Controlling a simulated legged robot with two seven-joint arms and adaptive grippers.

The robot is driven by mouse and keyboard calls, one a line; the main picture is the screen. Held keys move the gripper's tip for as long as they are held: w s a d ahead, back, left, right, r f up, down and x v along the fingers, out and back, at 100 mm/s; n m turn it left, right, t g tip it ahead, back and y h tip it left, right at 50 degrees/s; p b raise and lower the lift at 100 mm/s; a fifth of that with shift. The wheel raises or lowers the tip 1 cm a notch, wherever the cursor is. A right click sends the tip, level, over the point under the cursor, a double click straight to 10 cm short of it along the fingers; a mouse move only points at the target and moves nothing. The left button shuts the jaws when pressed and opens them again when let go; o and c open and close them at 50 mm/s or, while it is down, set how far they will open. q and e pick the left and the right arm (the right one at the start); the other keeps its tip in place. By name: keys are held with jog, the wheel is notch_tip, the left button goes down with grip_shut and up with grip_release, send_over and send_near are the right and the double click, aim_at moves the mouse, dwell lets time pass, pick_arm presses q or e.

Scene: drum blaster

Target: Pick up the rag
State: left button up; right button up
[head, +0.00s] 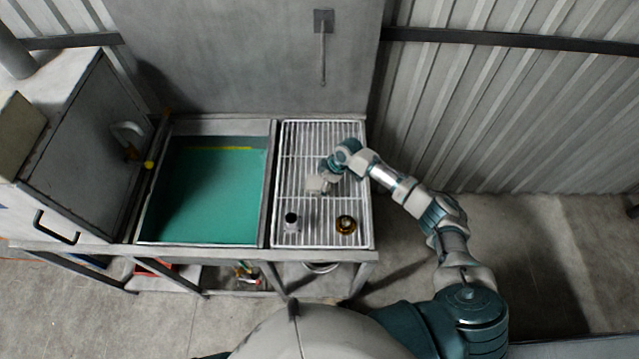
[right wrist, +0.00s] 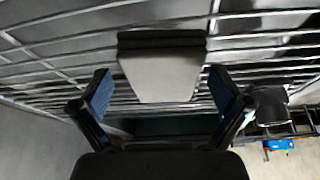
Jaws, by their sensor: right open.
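No cloth shows clearly as a rag. In the right wrist view a pale grey, flat-faced piece with a darker upper band (right wrist: 160,72) lies between my fingers at the wire rack; I cannot tell for sure whether it is the rag. My right gripper (right wrist: 160,88) is open, its two blue-padded fingers apart on either side of this piece, with no clear contact. In the head view my right gripper (head: 318,184) is over the middle of the white wire rack (head: 290,150), small and partly hidden by my wrist. My left gripper is out of view.
A small dark-topped jar (head: 291,221) and an amber round thing (head: 345,224) stand at the rack's front. A grey back panel (head: 240,60) rises behind.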

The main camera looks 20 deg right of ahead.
aim_at(320, 182)
jog(key=shift+a, duration=0.2)
jog(key=c, duration=1.1)
jog(key=shift+c, duration=0.2)
notch_tip(320, 182, up, 11)
jog(key=shift+f+b, duration=0.2)
jog(key=shift+b, duration=0.15)
